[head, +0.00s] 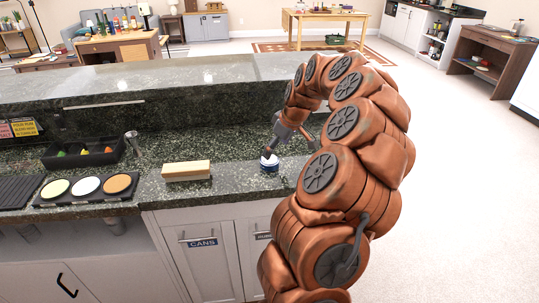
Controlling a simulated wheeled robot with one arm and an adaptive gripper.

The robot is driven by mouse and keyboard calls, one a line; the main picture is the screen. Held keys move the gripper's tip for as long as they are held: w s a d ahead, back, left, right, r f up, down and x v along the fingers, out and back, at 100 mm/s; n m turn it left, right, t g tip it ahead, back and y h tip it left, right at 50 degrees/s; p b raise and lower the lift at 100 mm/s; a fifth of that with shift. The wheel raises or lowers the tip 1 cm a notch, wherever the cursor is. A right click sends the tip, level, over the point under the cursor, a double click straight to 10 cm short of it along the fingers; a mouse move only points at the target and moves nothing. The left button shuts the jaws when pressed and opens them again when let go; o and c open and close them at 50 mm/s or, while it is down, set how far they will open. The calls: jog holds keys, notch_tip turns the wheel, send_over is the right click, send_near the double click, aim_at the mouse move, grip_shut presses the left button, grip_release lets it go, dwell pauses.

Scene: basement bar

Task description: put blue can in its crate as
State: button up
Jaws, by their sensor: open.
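A small blue and white can (269,166) stands on the dark speckled counter, near its front edge. My gripper (270,152) is open and points down at the can's top, with a dark finger right over it. I cannot tell whether the finger touches the can. My arm comes in from the right and curves over the counter. I cannot make out a crate; a cabinet door below the counter carries a blue label reading CANS (202,243).
A yellowish block (186,170) lies left of the can. Further left are a black tray (84,152) with colourful items, a tray with round coloured discs (86,187) and a ribbed black mat (18,190). A raised stone ledge (150,85) runs behind.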

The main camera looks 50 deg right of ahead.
jog(key=shift+p+x, duration=1.15)
jog(key=shift+x, duration=1.95)
jog(key=shift+a, duration=0.25)
jog(key=shift+c, duration=0.3)
jog(key=c, duration=0.8)
